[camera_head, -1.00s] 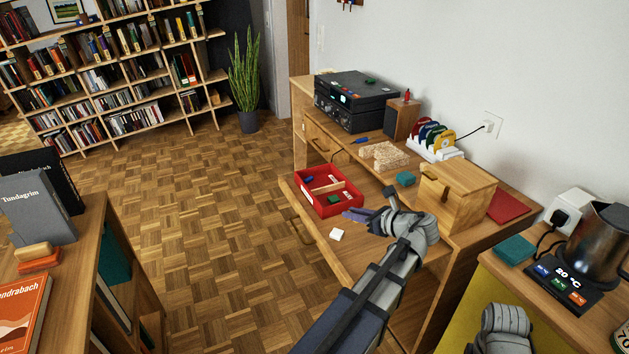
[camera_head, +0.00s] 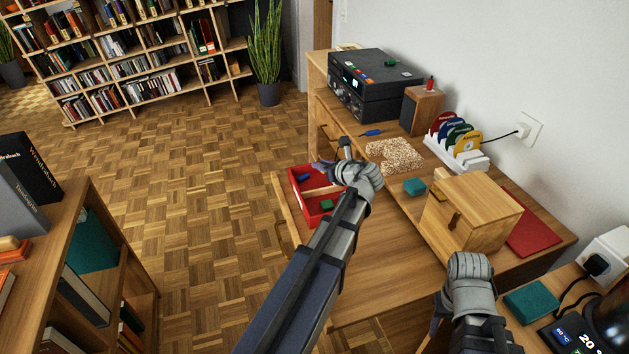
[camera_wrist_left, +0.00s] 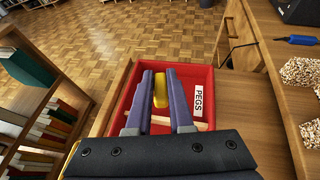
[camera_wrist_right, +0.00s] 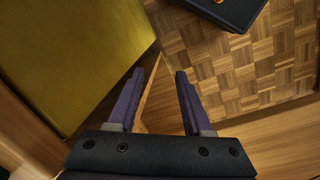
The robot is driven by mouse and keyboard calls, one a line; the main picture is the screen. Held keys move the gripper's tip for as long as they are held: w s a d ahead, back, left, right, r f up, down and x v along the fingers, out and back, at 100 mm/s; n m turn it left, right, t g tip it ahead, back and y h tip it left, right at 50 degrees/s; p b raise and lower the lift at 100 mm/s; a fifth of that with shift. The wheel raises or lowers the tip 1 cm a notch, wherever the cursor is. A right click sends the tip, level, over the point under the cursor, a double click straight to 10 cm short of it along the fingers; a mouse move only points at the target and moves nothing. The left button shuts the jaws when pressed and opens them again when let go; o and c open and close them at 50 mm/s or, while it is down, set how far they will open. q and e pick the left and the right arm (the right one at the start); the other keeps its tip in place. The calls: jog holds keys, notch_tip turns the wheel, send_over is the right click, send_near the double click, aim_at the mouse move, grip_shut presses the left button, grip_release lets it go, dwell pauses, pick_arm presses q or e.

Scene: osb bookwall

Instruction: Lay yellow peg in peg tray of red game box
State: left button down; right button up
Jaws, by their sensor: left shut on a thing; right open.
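The red game box (camera_head: 303,204) lies in the open drawer, with blue and green pieces and a wooden divider inside. My left gripper (camera_head: 334,160) is over the box's far part in the head view. In the left wrist view it is shut on the yellow peg (camera_wrist_left: 160,89), which sits between the fingertips (camera_wrist_left: 160,78). The peg is over the compartment beside the PEGS label (camera_wrist_left: 198,101). Whether it touches the floor of the tray cannot be told. My right gripper (camera_wrist_right: 157,76) is open and empty, low beside the desk's near end.
The drawer (camera_head: 368,268) is pulled out, with bare wood nearer me. On the desk stand a wooden chest (camera_head: 471,217), a teal block (camera_head: 414,187), a cork-like piece (camera_head: 394,155), a disc rack (camera_head: 456,150) and black audio units (camera_head: 372,85). Parquet floor is open to the left.

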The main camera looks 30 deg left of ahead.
aim_at(322, 182)
pick_arm(q)
jog(key=w+a+r+m+t+h, duration=0.1)
jog(key=w+a+m+t, duration=0.15)
jog(key=w, duration=0.25)
jog(key=shift+t, duration=0.25)
jog(key=f+b, duration=0.9)
jog(key=shift+s+d+f+b, duration=0.15)
jog(key=shift+s+f+b, duration=0.1)
jog(key=shift+f+b, duration=0.15)
jog(key=shift+f, duration=0.2)
jog(key=c, duration=0.8)
grip_release()
jog(key=shift+r, duration=0.1)
jog(key=shift+r, duration=0.15)
jog(key=p+v, duration=0.4)
jog(key=v, duration=0.8)
jog(key=shift+r+p, duration=0.2)
jog(key=shift+p, duration=0.15)
